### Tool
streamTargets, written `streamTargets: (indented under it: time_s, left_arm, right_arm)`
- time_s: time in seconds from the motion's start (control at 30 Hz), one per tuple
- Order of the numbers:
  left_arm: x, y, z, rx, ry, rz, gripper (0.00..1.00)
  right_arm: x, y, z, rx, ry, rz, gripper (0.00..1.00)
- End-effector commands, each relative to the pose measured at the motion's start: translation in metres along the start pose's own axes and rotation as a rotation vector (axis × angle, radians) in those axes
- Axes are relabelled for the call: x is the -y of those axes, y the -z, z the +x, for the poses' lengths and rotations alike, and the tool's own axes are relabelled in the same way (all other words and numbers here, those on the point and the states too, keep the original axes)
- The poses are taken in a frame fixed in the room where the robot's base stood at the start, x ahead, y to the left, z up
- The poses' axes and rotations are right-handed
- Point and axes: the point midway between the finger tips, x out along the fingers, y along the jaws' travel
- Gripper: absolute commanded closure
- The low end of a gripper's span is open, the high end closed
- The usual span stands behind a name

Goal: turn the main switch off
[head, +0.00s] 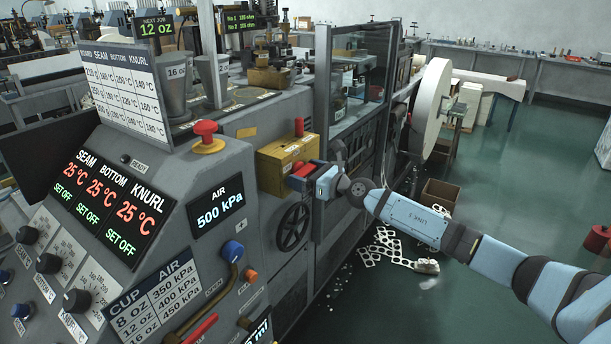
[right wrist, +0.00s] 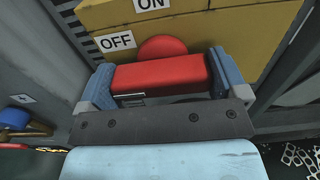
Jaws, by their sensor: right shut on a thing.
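The main switch is a yellow box (head: 285,165) on the side of the grey machine, with a red handle (head: 304,170). In the right wrist view the red handle (right wrist: 160,74) lies crosswise below a round red part (right wrist: 162,47). An OFF label (right wrist: 117,41) is at its upper left and an ON label (right wrist: 151,3) is higher up. My right gripper (head: 312,178) is at the box front, shut on the red handle, with a blue-grey finger at each end of the bar. My left gripper is not in view.
A red mushroom button (head: 206,132) stands on the control panel to the left. A black handwheel (head: 293,227) sits just below the switch box. A large white paper roll (head: 431,107) is behind. Scrap sheet (head: 385,247) lies on the green floor, which is mostly open at right.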

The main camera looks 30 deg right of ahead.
Motion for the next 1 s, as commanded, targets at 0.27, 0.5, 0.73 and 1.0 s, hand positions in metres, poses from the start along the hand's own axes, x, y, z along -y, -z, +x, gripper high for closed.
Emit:
streamTargets:
  time_s: [0.27, 0.5, 0.73, 1.0]
  left_arm:
    - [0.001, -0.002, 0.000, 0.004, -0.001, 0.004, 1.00]
    - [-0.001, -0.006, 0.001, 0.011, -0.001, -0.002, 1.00]
    - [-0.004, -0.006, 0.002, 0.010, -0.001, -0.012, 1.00]
    - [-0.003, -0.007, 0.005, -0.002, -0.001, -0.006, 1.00]
  right_arm:
    - [0.001, 0.000, 0.000, 0.000, 0.001, -0.010, 0.32]
    - [0.000, 0.000, 0.000, 0.000, 0.001, -0.009, 0.00]
    - [0.000, 0.000, -0.004, 0.000, 0.001, -0.008, 0.00]
    - [0.000, 0.004, -0.046, -0.004, 0.000, -0.008, 0.00]
